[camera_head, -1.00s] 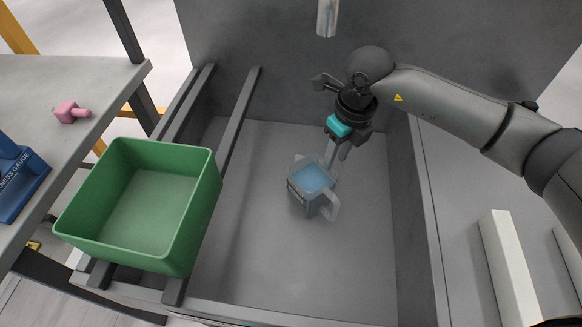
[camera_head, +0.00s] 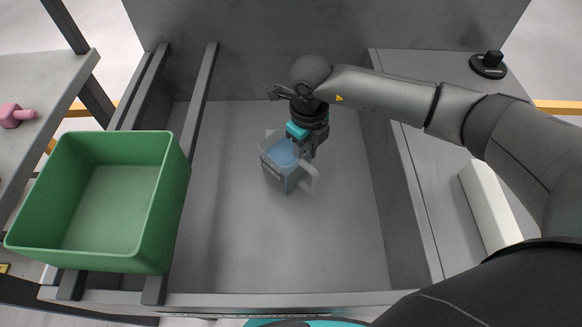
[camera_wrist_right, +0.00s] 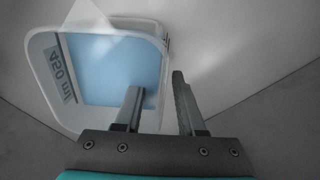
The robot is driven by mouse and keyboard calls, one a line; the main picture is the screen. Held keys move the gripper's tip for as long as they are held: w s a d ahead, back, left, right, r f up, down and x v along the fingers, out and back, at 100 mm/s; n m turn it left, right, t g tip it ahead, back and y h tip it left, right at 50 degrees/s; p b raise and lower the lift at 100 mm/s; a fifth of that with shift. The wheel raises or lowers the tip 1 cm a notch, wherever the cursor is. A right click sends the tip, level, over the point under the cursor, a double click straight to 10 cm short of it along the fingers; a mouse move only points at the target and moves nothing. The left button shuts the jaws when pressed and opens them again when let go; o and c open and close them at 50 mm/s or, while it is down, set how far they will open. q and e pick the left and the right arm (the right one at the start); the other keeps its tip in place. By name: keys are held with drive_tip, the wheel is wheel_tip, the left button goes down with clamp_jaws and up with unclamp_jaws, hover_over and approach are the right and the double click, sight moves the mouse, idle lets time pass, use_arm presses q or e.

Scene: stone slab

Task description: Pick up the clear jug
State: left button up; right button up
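The clear jug (camera_head: 272,172) stands upright on the floor of the grey sink basin. It holds blue liquid and its handle points right. My right gripper (camera_head: 302,150) is at the jug's far right rim. In the right wrist view my right gripper (camera_wrist_right: 155,92) is open. One finger overlaps the jug's interior and the other is outside, with the jug's wall between them. A gap shows, and I cannot tell contact. My left gripper is not in view.
A green bin (camera_head: 110,255) sits on dark rails (camera_head: 200,95) left of the jug. A pink object (camera_head: 14,115) lies on the left table. A white bar (camera_head: 488,205) and black knob (camera_head: 489,62) are on the right counter. The basin's front floor is clear.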

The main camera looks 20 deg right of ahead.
clamp_jaws()
idle(1.4)
